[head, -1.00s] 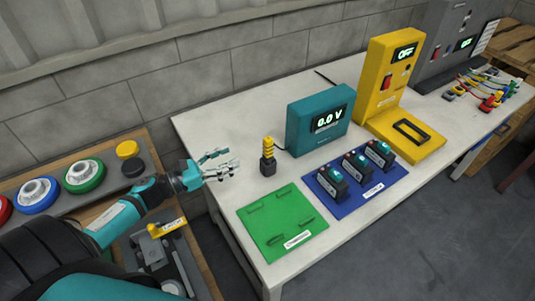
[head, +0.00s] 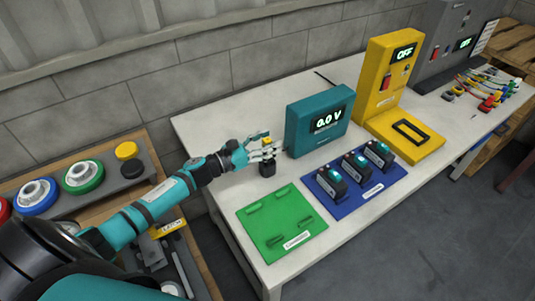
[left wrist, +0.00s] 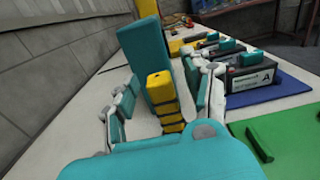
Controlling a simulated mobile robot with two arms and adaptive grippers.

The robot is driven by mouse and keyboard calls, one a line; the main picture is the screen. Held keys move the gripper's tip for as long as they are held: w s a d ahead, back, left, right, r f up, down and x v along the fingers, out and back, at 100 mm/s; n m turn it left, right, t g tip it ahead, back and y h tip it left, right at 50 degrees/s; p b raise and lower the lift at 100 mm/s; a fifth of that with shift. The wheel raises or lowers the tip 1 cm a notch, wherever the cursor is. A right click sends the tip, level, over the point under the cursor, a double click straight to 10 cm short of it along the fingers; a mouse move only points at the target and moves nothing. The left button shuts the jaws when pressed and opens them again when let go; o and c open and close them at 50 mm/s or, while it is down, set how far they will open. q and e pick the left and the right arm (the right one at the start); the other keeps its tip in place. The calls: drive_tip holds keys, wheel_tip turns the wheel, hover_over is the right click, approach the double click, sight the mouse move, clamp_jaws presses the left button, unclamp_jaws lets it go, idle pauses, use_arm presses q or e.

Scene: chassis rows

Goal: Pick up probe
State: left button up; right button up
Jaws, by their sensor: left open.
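The probe is a yellow, banded upright piece on a dark base. In the head view its yellow top (head: 267,141) and dark base (head: 267,169) show, with my left gripper (head: 264,152) across its middle. In the left wrist view the probe (left wrist: 163,98) stands between the two open fingers of my left gripper (left wrist: 160,105). Clear gaps show on both sides, so the fingers appear apart from it. The probe's lower end is hidden in the wrist view. My right gripper is in no view.
A teal meter (head: 318,121) reading 0.0 V stands just behind the probe. A green mat (head: 281,222) lies in front, and a blue mat (head: 352,200) with three batteries lies to the right. A yellow device (head: 393,80) stands farther right. The white table (head: 215,135) is clear behind the gripper.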

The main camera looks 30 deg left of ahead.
use_arm(q)
drive_tip(key=shift+c, duration=0.8)
clamp_jaws()
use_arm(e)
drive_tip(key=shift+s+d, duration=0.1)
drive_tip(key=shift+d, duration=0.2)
use_arm(q)
drive_tip(key=shift+r, duration=0.1)
